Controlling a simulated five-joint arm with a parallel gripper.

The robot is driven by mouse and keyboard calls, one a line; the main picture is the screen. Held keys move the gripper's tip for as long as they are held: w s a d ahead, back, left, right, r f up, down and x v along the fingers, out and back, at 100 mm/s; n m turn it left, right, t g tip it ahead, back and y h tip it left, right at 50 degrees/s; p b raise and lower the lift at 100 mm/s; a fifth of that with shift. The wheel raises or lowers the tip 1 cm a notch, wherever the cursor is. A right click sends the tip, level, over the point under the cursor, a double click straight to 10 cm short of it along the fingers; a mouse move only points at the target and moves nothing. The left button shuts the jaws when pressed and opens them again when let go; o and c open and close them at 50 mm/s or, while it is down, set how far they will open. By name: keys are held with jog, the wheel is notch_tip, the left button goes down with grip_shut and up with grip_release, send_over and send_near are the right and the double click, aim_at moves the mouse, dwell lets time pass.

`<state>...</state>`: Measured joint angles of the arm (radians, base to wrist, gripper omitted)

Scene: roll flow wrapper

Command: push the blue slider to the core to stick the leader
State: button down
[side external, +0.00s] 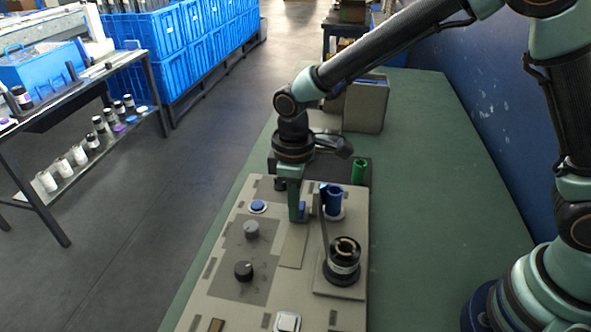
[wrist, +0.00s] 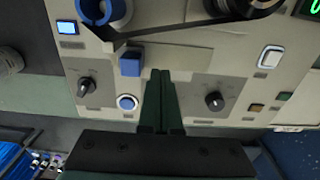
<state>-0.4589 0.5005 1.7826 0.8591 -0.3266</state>
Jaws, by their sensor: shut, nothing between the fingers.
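My gripper (wrist: 160,76) is shut and empty, pointing down at the panel; it also shows in the side external view (side external: 298,217). The blue slider (wrist: 130,64) is a small square block just left of my fingertips in the wrist view. In the side external view the slider (side external: 302,210) is partly hidden behind my fingers. I cannot tell whether they touch. The core (side external: 344,250) sits on a black spindle at the panel's right side; its dark base shows at the wrist view's top edge. A dark leader strip (wrist: 180,27) runs from beside the blue roll (wrist: 103,10) towards the core.
The panel (side external: 215,312) carries a blue button (side external: 258,206), a grey knob (side external: 251,229), a black knob (side external: 244,270) and a white switch (side external: 287,321). A green cylinder (side external: 359,170) stands behind. A bare pale plate (side external: 293,246) lies in front of my fingers.

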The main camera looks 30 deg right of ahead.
jog(key=shift+r, duration=2.4)
jog(key=s+d+r+m+t, duration=0.2)
jog(key=s+d+r+m, duration=0.2)
jog(key=d, duration=0.5)
jog(key=s+d+r+m+t, duration=0.3)
jog(key=s+d+r+m, duration=0.2)
jog(key=d, duration=0.5)
notch_tip(320, 180, up, 3)
jog(key=shift+s+f+t, duration=0.2)
jog(key=shift+s+t, duration=0.1)
jog(key=shift+s, duration=0.15)
jog(key=c, duration=1.5)
grip_release()
jog(key=shift+c, duration=0.2)
